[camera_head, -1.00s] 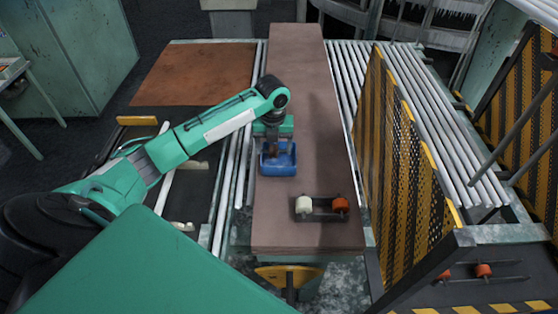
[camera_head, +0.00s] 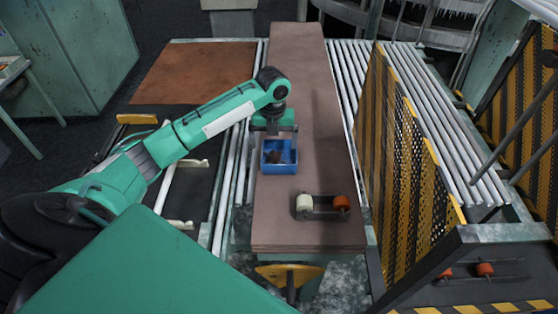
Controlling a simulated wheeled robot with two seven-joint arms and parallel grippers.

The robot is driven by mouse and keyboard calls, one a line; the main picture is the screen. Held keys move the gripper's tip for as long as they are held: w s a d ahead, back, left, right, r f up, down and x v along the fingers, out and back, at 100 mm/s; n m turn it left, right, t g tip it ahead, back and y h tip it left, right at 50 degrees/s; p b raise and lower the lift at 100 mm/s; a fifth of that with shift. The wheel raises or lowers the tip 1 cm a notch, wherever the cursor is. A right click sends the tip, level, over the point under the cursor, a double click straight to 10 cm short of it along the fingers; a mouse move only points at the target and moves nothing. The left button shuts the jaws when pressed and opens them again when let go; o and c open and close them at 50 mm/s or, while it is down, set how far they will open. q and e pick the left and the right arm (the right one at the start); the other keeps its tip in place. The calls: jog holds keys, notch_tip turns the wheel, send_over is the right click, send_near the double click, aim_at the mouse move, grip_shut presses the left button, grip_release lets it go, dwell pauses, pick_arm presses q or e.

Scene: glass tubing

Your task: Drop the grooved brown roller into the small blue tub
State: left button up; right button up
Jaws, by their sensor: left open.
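The small blue tub (camera_head: 280,170) stands upright on the brown board, left of the board's middle. A small dark brown piece (camera_head: 273,157), which looks like the grooved roller, lies inside it toward the left; its grooves are too small to make out. My left gripper (camera_head: 276,139) is open and points down just above the tub's far side, clear of the brown piece. My right gripper is not in view.
A yellow-and-black mesh guard (camera_head: 395,170) rises on the right. The board's far part is clear.

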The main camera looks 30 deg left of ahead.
pick_arm(q)
notch_tip(320, 180, up, 12)
jog(key=b, duration=0.2)
jog(key=shift+f+b, duration=0.25)
jog(key=shift+b, duration=0.15)
